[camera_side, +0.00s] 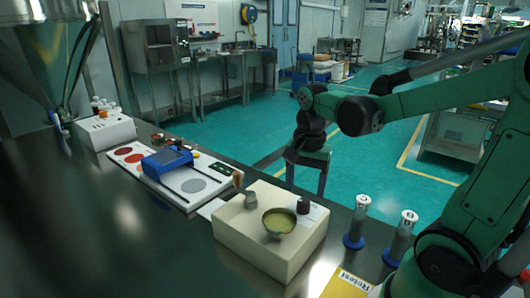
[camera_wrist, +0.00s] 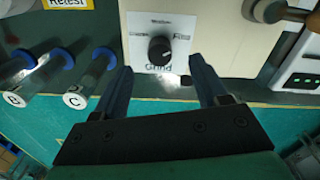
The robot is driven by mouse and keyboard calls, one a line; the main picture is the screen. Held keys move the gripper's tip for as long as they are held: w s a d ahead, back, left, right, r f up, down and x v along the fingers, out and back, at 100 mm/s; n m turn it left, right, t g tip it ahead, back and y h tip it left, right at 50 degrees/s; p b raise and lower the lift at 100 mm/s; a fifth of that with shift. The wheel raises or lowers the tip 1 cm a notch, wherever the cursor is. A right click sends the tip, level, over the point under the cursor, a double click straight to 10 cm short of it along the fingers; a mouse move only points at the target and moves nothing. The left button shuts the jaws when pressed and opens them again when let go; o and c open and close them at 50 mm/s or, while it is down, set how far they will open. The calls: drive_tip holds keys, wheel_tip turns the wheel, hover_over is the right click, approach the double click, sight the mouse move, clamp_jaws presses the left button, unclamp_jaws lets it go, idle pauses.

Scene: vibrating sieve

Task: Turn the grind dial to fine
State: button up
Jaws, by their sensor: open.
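The grind dial (camera_wrist: 161,50) is a round black knob on a white label in the wrist view. The label reads "Grind" below it, with what looks like "Fine" on the right and "Coarse" on the left. A small pale mark shows on the knob, but I cannot tell its setting. In the side view the dial (camera_side: 303,204) stands on a cream block (camera_side: 250,242). My gripper (camera_wrist: 160,70) is open and empty, with one finger toward each side of the dial, apart from it. In the side view my gripper (camera_side: 306,186) points down just behind the dial.
A bowl of greenish powder (camera_side: 279,221) and a brush (camera_side: 238,180) are on the block. A yellow "Retest" card (camera_side: 345,285) lies in front. A blue frame (camera_side: 167,162) is at left.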

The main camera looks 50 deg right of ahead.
drive_tip(key=shift+r, duration=1.1)
drive_tip(key=shift+a+n, duration=0.3)
drive_tip(key=shift+n, duration=0.2)
drive_tip(key=a+n+t, duration=0.2)
drive_tip(key=n, duration=0.2)
drive_tip(key=w+a+n+t, duration=0.1)
drive_tip(key=a+n+t, duration=0.1)
drive_tip(key=a+n, duration=0.1)
drive_tip(key=a+n+t, duration=0.2)
drive_tip(key=a+n, duration=0.1)
drive_tip(key=n, duration=0.2)
drive_tip(key=shift+w+n, duration=0.25)
drive_tip(key=shift+n, duration=0.15)
drive_tip(key=shift+w+a+n+t, duration=0.1)
drive_tip(key=shift+a+n+t, duration=0.25)
drive_tip(key=shift+n+t, duration=0.3)
